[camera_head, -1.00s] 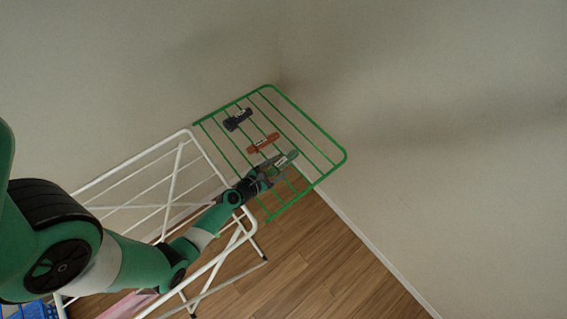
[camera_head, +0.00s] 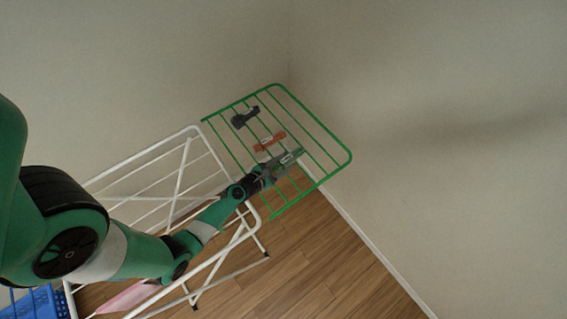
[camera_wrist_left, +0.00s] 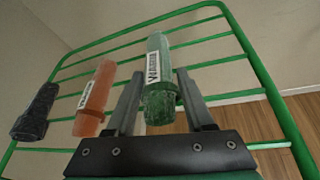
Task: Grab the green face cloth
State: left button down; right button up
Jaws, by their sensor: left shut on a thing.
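The green face cloth (camera_head: 291,155) is a rolled cloth with a white label, lying on the green wire rack (camera_head: 321,125). It also shows in the left wrist view (camera_wrist_left: 160,85), lengthwise between the two grey fingers. My left gripper (camera_head: 283,163) reaches in from the left and is shut on the green cloth, which still lies at the level of the rack bars. The sides where the fingers meet the cloth are partly hidden. My right gripper is out of view.
An orange rolled cloth (camera_head: 270,141) lies close beside the green one, and a dark rolled cloth (camera_head: 245,117) lies farther along the rack. A white drying rack (camera_head: 150,157) stands left, with a pink cloth (camera_head: 130,297) and a blue basket (camera_head: 38,302) below. Walls stand behind the green rack.

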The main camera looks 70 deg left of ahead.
pick_arm(q)
notch_tip(320, 180, up, 3)
jog(key=shift+f+p, duration=0.15)
jog(key=shift+p, duration=0.6)
jog(key=w+r+p+v, duration=0.1)
jog(key=r+p+v, duration=0.1)
jog(key=v, duration=1.4)
jog(key=shift+r, duration=0.45)
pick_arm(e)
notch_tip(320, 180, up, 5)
